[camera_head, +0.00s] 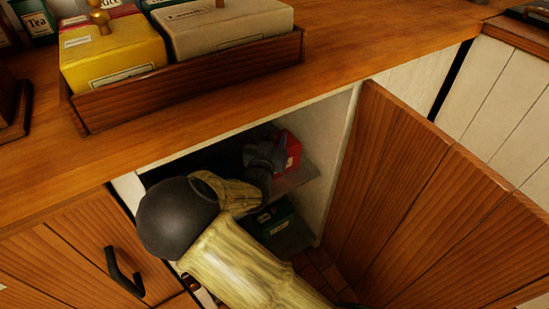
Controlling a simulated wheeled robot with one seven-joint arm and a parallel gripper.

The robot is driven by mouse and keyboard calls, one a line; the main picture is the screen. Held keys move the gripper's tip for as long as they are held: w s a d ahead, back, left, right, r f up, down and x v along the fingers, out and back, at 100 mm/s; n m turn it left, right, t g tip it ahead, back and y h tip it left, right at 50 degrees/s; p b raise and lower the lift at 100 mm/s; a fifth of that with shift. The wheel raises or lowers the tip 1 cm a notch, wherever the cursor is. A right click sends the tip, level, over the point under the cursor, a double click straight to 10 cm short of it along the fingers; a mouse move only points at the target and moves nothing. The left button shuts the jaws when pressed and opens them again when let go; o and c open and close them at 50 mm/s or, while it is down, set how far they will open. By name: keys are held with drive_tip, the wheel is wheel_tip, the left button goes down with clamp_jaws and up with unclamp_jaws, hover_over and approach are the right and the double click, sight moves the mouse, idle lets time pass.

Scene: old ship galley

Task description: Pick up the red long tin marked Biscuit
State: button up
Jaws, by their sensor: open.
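A red tin (292,150) stands on the upper shelf (293,178) inside the open cupboard under the counter. It is partly hidden by my gripper, and I cannot read its marking. My gripper (272,154) is inside the cupboard at the left side of the red tin. It is open, but its fingertips are hard to make out in the dark. I cannot tell whether the fingers touch the tin or are around it.
A dark green tin (277,222) sits below the shelf. The open wooden door (420,200) bounds the right side. The wooden counter (350,50) overhangs above, carrying a tray (190,85) with a yellow Rice tin (112,55) and a beige tin (225,30).

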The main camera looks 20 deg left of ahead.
drive_tip(key=shift+c, duration=0.4)
clamp_jaws()
idle(0.9)
